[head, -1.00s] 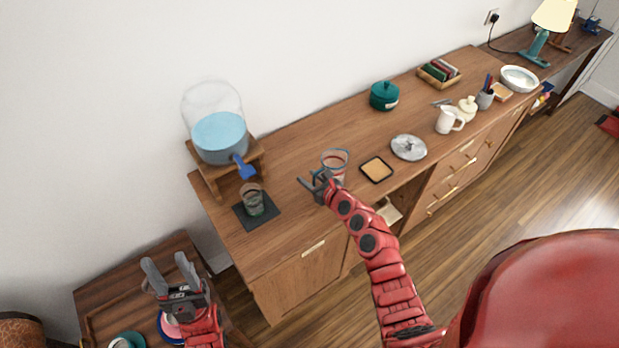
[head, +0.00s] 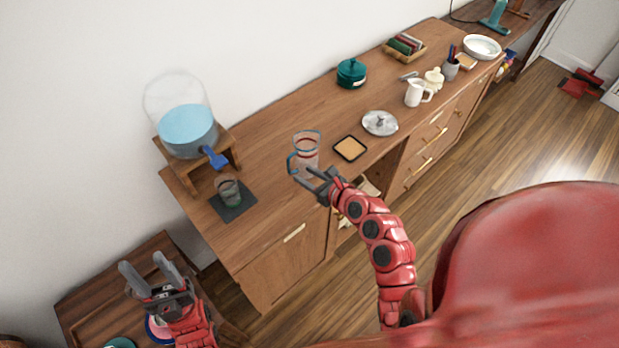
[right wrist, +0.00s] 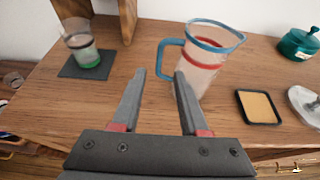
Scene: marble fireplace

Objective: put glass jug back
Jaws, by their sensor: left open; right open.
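The glass jug (head: 307,148) stands upright on the wooden sideboard, clear with a blue rim, a red band and a blue handle on its left. In the right wrist view the jug (right wrist: 206,62) stands just beyond the fingertips, right of centre, its handle facing left. My right gripper (head: 310,176) is open and empty in front of the jug; its fingers (right wrist: 158,75) point towards the handle side, and I cannot tell whether they touch it. My left gripper (head: 148,268) is open and empty above the low table at the lower left.
A square tan coaster (head: 350,148) lies right of the jug, with a metal lid (head: 380,123) beyond. A glass (head: 228,190) stands on a dark mat (head: 236,212) at left, below a drink dispenser (head: 188,130). A teal pot (head: 351,73) stands behind.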

